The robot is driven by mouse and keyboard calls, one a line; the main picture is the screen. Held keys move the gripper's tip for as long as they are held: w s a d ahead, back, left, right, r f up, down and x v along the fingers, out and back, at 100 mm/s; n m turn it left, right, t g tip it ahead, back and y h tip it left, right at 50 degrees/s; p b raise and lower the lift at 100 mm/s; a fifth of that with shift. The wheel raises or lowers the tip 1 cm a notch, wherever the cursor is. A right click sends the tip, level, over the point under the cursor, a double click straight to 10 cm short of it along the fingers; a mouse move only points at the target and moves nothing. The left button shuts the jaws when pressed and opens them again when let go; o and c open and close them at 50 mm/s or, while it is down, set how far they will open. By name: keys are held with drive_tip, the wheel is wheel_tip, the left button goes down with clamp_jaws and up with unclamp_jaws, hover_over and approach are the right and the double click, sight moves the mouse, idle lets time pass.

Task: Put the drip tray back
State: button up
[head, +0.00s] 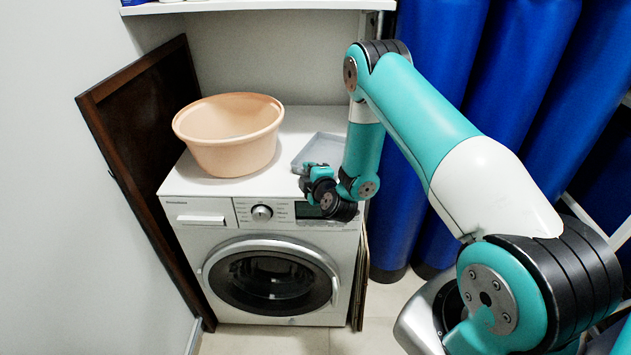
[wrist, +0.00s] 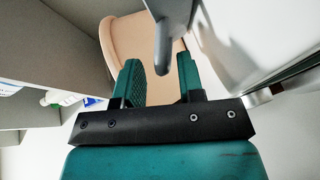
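The drip tray, a shallow light grey tray (head: 322,146), lies on the right part of the washing machine's top in the head view. My gripper (head: 312,172) is in front of the tray, above the front edge of the machine, and hides part of it. In the wrist view my gripper's two teal fingers (wrist: 161,78) stand apart. A grey piece with a rounded prong (wrist: 163,55) reaches down from the top of that view, between the fingers in the picture. I cannot tell whether it is part of the tray. No contact with either finger shows.
A peach basin (head: 228,155) stands on the left of the washing machine (head: 200,184). A dark framed panel (head: 133,120) leans on the machine's left. Tall blue vessels (head: 400,190) stand close on the right. A white shelf (head: 260,5) is above.

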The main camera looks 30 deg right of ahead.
drive_tip(key=b, duration=0.2)
drive_tip(key=s+b, duration=0.1)
drive_tip(key=b, duration=0.1)
drive_tip(key=shift+a+f, duration=0.1)
drive_tip(key=shift+f, duration=0.2)
drive_tip(key=s+b, duration=0.1)
drive_tip(key=b, duration=0.2)
drive_tip(key=shift+s+a+r, duration=0.1)
drive_tip(key=r+b+v, duration=0.1)
drive_tip(key=b+v, duration=0.1)
drive_tip(key=v, duration=0.8)
drive_tip(key=s+a+r+m+g+y, duration=0.2)
drive_tip(key=a+r+g+y, duration=0.2)
drive_tip(key=a, duration=0.4)
drive_tip(key=s+a+r+m+g+y, duration=0.2)
drive_tip(key=a+r+m+g+y, duration=0.1)
drive_tip(key=a, duration=0.5)
drive_tip(key=s+a+r+g, duration=0.2)
drive_tip(key=s+r+g, duration=0.2)
drive_tip(key=s, duration=0.6)
drive_tip(key=s+a+r+m+g, duration=0.1)
drive_tip(key=s+a+r+g, duration=0.1)
drive_tip(key=s, duration=0.8)
drive_tip(key=r+g, duration=0.1)
drive_tip(key=g, duration=0.1)
drive_tip(key=shift+a+r+m+g, duration=0.2)
drive_tip(key=shift+r+m+g, duration=0.1)
drive_tip(key=shift+r, duration=0.1)
